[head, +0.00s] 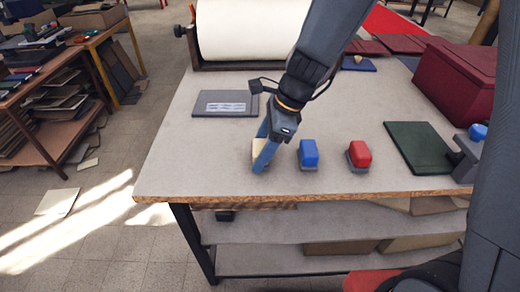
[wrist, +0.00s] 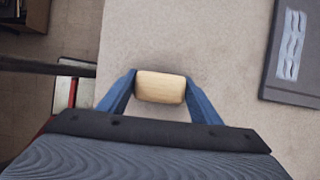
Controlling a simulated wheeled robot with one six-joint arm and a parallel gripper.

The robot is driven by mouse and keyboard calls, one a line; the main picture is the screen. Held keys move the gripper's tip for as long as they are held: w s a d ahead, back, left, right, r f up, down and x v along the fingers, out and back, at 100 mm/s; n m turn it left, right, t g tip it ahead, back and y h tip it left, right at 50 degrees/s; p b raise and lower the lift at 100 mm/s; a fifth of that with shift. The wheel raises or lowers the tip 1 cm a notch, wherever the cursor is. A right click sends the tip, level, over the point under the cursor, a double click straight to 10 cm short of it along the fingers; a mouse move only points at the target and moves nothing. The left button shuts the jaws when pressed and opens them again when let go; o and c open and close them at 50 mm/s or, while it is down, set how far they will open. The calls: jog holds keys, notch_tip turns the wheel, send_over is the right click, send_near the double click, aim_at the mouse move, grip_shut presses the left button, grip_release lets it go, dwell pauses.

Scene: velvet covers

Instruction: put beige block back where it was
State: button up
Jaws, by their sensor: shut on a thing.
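The beige block (head: 259,149) is near the front left of the table, partly hidden behind my gripper's blue fingers. My gripper (head: 262,157) is shut on it. In the wrist view the beige block (wrist: 160,87) sits between the two blue fingertips, with a finger against each end. The grey table (head: 170,155) lies below. I cannot tell whether the block touches the tabletop or is held just above it.
A blue block (head: 308,153) and a red block (head: 359,155) stand to the right on small grey bases. A grey panel (head: 212,104) lies behind, a green panel (head: 418,147) at right. A dark red box (head: 453,85) stands back right. The table's front edge is close.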

jog(key=o, duration=1.1)
jog(key=shift+w+d+r, duration=0.1)
jog(key=shift+d+r, duration=0.05)
jog(key=shift+r, duration=0.35)
jog(key=v, duration=1.1)
